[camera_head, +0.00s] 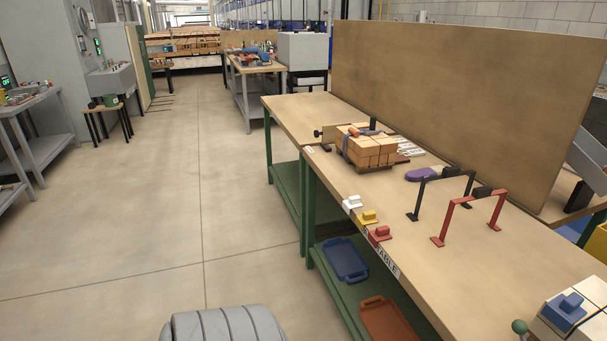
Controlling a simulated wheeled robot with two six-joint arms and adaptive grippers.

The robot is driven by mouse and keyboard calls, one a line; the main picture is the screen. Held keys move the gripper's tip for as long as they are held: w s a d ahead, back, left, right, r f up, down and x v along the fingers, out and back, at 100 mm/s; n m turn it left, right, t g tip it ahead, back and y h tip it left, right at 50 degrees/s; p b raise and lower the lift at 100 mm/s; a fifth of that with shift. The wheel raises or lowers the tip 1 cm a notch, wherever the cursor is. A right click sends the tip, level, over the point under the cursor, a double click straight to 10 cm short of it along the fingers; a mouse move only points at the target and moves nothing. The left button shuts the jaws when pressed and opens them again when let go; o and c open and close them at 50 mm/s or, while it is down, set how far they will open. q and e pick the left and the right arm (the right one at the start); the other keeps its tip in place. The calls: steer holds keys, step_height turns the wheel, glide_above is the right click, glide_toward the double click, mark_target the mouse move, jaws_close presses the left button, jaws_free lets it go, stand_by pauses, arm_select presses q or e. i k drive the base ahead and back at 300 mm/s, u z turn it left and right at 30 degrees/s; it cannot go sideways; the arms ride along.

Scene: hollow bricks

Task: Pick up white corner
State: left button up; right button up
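A small white corner (352,202) with a raised block on top sits at the left edge of the workbench (460,258). A yellow corner (368,217) and a red corner (380,234) of similar shape sit along the same edge, nearer to me. A blue piece of similar shape (565,308) rests on a white-sided box at the lower right. Neither of my grippers shows in the head view, and nothing is seen touching the white corner.
Strapped orange bricks (368,147) stand on a pallet behind the corners. A black frame (441,190) and a red frame (468,213) stand on the bench. Blue (346,260) and orange-brown (388,318) trays lie on the shelf below.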

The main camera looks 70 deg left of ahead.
mark_target(354, 202)
steer(key=u, duration=2.85)
steer(key=i, duration=1.6)
steer(key=z, duration=3.05)
